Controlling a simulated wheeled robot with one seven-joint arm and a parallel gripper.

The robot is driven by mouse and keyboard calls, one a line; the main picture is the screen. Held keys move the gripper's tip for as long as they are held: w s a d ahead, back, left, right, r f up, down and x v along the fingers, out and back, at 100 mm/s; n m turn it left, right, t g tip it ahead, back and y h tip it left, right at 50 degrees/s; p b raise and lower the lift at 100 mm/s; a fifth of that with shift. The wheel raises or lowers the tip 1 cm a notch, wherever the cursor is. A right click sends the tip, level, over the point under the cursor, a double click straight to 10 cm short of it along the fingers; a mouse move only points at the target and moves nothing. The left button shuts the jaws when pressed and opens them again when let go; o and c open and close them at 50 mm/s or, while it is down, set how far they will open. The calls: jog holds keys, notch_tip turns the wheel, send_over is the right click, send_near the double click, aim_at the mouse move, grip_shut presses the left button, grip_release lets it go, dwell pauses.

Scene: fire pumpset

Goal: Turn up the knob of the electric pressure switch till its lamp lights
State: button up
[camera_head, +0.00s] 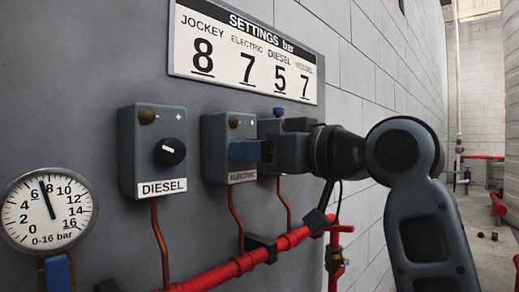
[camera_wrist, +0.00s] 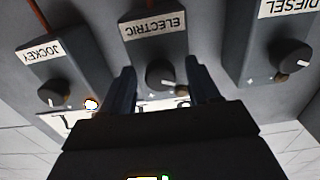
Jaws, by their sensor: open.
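The electric pressure switch (camera_head: 215,133) is a grey box, the middle of three on the panel. Its label reads ELECTRIC, upside down in the wrist view (camera_wrist: 153,25). Its round black knob (camera_wrist: 160,74) shows there between my fingers. My gripper (camera_head: 250,150) is open at the box front, one finger on each side of the knob (camera_wrist: 163,88). Contact cannot be told. The fingers hide the knob in the head view.
The diesel switch (camera_head: 127,155) is left of it in the head view, its lamp dark. A settings sign (camera_head: 244,52) hangs above; a red pipe (camera_head: 235,265) runs below.

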jog(key=c, duration=1)
jog(key=shift+c, duration=0.2)
jog(key=shift+r+m+p, duration=0.1)
jog(key=shift+m+p, duration=0.2)
jog(key=shift+p, duration=0.15)
jog(key=m+p, duration=0.6)
jog(key=shift+p, duration=0.35)
jog(key=shift+m, duration=0.3)
jog(key=o, duration=1)
